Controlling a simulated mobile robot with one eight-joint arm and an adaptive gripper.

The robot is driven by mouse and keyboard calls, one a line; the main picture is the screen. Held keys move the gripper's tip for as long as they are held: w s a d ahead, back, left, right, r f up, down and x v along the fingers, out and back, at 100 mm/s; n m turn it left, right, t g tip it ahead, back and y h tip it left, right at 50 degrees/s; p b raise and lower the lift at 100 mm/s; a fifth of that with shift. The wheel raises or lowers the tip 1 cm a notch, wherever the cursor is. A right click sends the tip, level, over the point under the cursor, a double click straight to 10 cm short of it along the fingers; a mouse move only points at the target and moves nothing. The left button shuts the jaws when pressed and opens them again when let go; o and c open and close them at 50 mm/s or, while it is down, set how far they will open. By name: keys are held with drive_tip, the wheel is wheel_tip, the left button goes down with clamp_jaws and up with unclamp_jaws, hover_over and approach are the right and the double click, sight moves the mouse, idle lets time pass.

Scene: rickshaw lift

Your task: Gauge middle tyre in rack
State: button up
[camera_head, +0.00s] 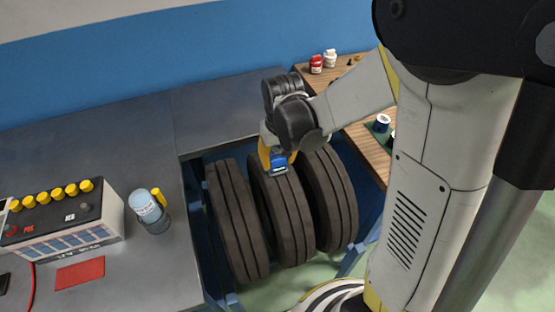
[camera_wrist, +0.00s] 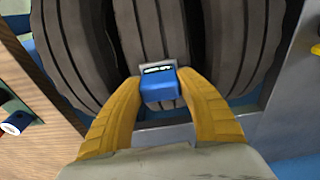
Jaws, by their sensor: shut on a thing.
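Three dark tyres stand upright side by side in a blue rack (camera_head: 230,299): the left tyre (camera_head: 236,220), the middle tyre (camera_head: 285,218) and the right tyre (camera_head: 334,205). My gripper (camera_head: 277,160) is shut on a small blue gauge (camera_head: 279,162) over the top of the middle tyre. In the wrist view, my yellow fingers (camera_wrist: 160,90) hold the blue gauge (camera_wrist: 160,91) by its sides, with its pale display facing up. It lies against the tread of the middle tyre (camera_wrist: 152,35); whether it touches is unclear.
A wooden shelf (camera_head: 367,148) on the right holds a red jar (camera_head: 316,64), a white jar (camera_head: 330,58) and a dark-blue tin (camera_head: 382,123).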

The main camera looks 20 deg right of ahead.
idle(0.4)
wheel_tip(320, 180, up, 7)
drive_tip(key=p, duration=0.5)
